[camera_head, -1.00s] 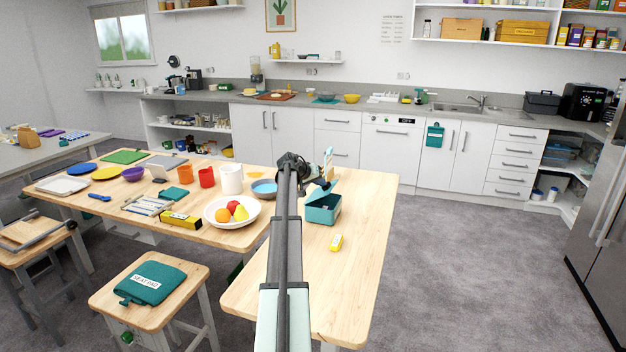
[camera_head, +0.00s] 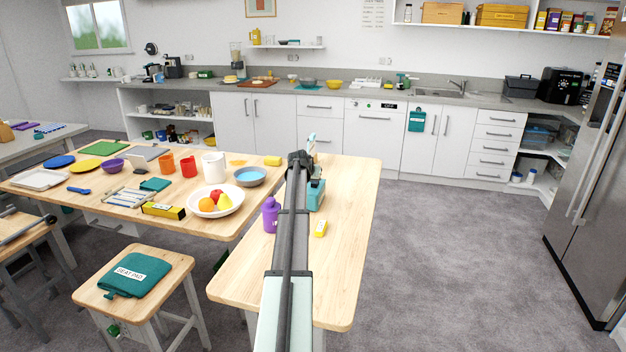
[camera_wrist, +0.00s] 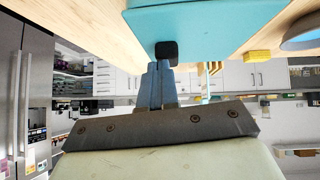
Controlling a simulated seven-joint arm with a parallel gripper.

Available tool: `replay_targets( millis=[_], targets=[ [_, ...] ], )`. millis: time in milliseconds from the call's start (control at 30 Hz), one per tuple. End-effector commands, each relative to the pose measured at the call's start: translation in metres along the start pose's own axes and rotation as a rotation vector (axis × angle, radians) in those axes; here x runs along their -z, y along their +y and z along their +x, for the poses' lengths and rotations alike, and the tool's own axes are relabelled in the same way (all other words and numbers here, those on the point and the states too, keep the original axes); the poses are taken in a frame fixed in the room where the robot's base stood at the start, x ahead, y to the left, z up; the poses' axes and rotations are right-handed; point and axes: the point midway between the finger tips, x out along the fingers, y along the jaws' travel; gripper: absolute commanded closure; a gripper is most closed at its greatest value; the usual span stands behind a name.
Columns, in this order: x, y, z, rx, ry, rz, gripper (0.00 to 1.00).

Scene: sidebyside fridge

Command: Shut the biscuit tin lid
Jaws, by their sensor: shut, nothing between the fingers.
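The teal biscuit tin (camera_head: 317,198) stands on the near wooden table in the head view, its left part hidden behind my arm. A teal surface of it (camera_wrist: 205,22) fills the top middle of the wrist view, which is upside down. How far the lid is open I cannot tell. My gripper (camera_wrist: 167,52) is shut and empty, its dark tip in front of the tin's edge in the wrist view. Whether it touches the tin is unclear.
A white fruit bowl (camera_head: 229,205) and a blue-grey bowl (camera_head: 250,177) are further left. The table's right side is clear.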

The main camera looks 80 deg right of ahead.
Motion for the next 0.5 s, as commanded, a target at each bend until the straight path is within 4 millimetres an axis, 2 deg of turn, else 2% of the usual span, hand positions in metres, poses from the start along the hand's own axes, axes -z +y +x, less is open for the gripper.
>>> replay_targets(
  millis=[267, 433, 500],
  targets=[
    [0.01, 0.001, -0.009, 0.0, 0.0, 0.0, 1.0],
    [0.031, 0.004, -0.03, 0.001, 0.002, 0.002, 1.0],
    [0.027, 0.006, -0.046, 0.001, 0.001, 0.001, 1.0]
  ],
)
